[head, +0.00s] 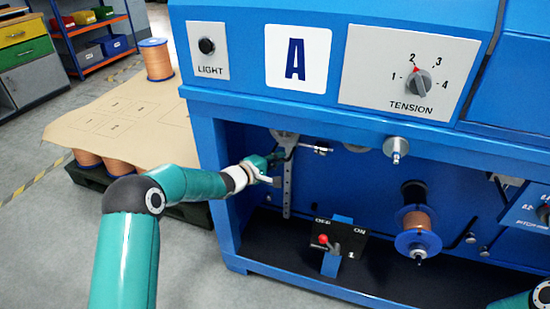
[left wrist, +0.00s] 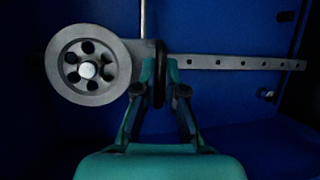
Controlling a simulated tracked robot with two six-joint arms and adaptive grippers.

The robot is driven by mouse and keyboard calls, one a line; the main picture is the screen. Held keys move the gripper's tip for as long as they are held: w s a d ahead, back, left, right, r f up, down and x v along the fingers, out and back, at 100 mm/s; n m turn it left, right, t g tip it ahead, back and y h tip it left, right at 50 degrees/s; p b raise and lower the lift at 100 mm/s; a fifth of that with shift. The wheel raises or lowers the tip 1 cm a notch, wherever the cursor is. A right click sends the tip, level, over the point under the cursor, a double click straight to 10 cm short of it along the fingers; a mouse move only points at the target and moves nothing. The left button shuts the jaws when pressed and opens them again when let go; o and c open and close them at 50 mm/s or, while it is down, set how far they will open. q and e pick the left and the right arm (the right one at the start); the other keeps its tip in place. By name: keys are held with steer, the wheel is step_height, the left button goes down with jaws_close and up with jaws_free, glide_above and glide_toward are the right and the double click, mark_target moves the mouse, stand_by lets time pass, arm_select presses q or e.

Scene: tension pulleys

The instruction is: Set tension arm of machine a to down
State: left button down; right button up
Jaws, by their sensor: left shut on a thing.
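Machine A (head: 298,58) is a blue cabinet with a white A sign. Its tension arm (head: 288,190) is a grey bar with holes that hangs nearly upright in the open bay. A grey pulley wheel sits at its upper end, partly hidden in the head view. In the left wrist view the wheel (left wrist: 88,70) is at the left and the perforated bar (left wrist: 235,62) runs right. My left gripper (head: 272,168) is at the upper part of the arm, its fingers (left wrist: 160,88) shut around a black rounded part of it. My right gripper is out of view.
A tension dial (head: 418,82) and a light knob (head: 206,46) are on the front panel. A switch box with a red-tipped lever (head: 324,240) stands below the arm. A copper spool (head: 415,221) is right of it. A pallet with spools (head: 110,130) stands left.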

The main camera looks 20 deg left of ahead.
arm_select(q)
step_height(320, 180, down, 20)
steer(key=b, duration=0.7)
steer(key=shift+d, duration=0.15)
steer(key=shift+s+f, duration=0.15)
steer(key=c, duration=1.2)
jaws_free()
steer(key=shift+f, duration=0.1)
steer(key=shift+c, duration=0.2)
steer(key=shift+r, duration=0.2)
